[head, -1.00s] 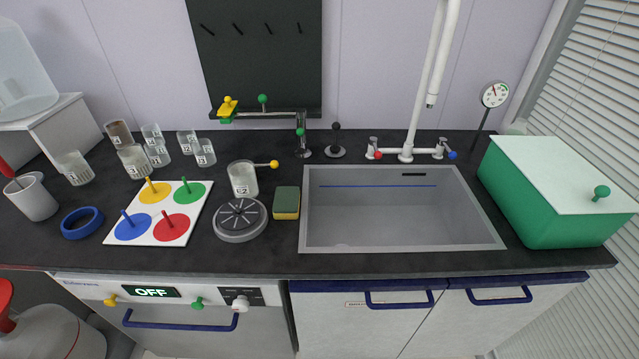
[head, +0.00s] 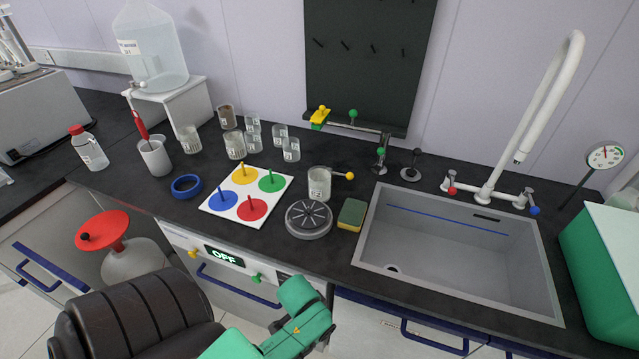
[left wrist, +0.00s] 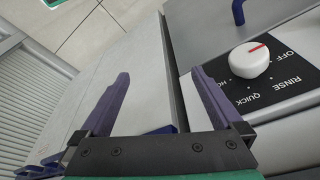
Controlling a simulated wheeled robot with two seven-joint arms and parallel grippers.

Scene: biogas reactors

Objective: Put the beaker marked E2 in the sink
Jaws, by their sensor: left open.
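The beaker marked E2 (head: 319,184) is a clear glass with pale contents, standing upright on the dark counter just behind a grey round slotted disc. A rod with a yellow ball sticks out on its right. The grey sink (head: 460,262) is set into the counter to the right of the beaker, and its basin looks empty. My left gripper (left wrist: 162,82) is open and empty in the left wrist view, near the cabinet front below the counter, beside a white knob. In the head view my green left arm shows low in front, but its fingers cannot be made out. My right gripper is not in view.
A board with coloured discs (head: 245,196) and several other beakers (head: 235,145) are left. A white tap (head: 530,130) rises behind the sink. A green box (head: 600,265) stands at right.

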